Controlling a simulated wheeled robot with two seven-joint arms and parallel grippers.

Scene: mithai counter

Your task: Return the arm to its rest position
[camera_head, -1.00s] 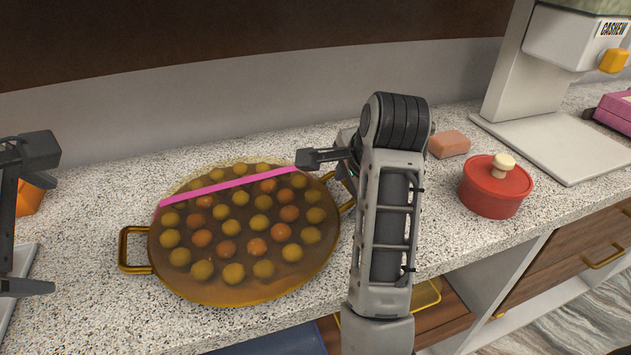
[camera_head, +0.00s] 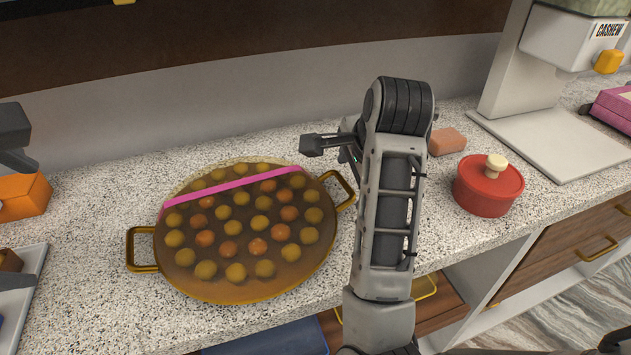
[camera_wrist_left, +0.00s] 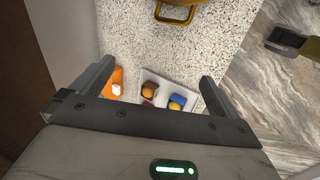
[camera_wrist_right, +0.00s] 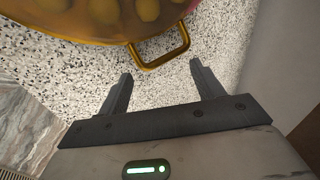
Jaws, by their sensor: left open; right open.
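My left gripper (camera_head: 14,212) is at the left edge of the head view, partly cut off. In the left wrist view (camera_wrist_left: 157,72) its two fingers stand apart with nothing between them, over the counter and a white tray. My right gripper (camera_head: 325,146) is beyond the pan's right handle in the head view, partly hidden behind my right arm. In the right wrist view (camera_wrist_right: 161,70) its fingers are wide apart and empty, above the speckled counter and close to a brass handle.
A brass pan (camera_head: 240,296) of brown and orange balls, crossed by a pink strip (camera_head: 235,187), sits on the counter. An orange box (camera_head: 22,197) and white tray (camera_head: 22,310) are left. A red lidded pot (camera_head: 487,190), pink block (camera_head: 446,141) and dispenser (camera_head: 565,45) are right.

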